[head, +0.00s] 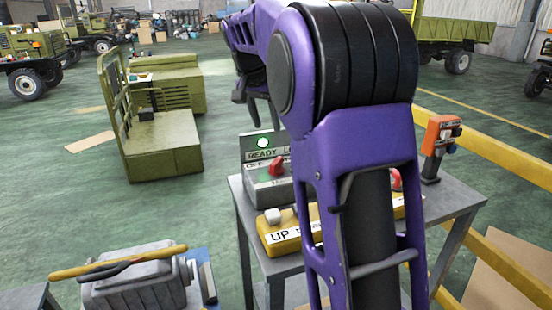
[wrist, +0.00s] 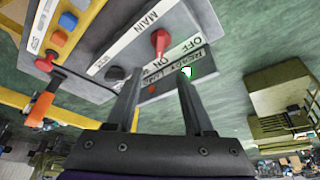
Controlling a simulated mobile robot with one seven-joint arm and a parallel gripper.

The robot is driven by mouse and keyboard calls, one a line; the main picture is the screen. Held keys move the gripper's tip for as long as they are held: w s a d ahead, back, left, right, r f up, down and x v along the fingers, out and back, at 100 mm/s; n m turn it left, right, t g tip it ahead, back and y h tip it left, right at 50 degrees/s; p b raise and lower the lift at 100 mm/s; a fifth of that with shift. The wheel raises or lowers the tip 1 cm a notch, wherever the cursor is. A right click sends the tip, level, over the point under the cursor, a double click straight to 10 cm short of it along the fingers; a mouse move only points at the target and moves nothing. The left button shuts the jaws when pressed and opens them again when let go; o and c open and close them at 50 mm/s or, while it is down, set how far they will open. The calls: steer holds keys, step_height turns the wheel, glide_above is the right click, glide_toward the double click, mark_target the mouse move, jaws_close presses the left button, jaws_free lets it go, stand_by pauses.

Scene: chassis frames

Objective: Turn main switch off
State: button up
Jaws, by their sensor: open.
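The main switch is a red knob (head: 276,167) on a grey box (head: 268,190) that stands on a metal table. In the wrist view the red knob (wrist: 160,43) sits between the MAIN label and the OFF/ON label. Which mark it points to is hard to tell. A green lamp (head: 263,143) glows on the READY panel behind the box; it also shows in the wrist view (wrist: 186,71). My gripper (wrist: 158,84) is open and empty, its fingers apart, with the knob ahead of the gap and not between them. In the head view my gripper (head: 256,103) hangs above the panel.
A yellow button box (head: 286,237) lies in front of the grey box. An orange device (head: 440,135) stands at the table's right. A yellow rail (head: 490,148) runs along the right. Green floor is open at left.

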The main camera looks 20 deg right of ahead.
mark_target(276, 161)
steer(key=b+x, duration=0.1)
steer(key=x, duration=1.3)
steer(key=shift+f+b, duration=0.2)
steer(key=shift+b, duration=0.15)
jaws_close()
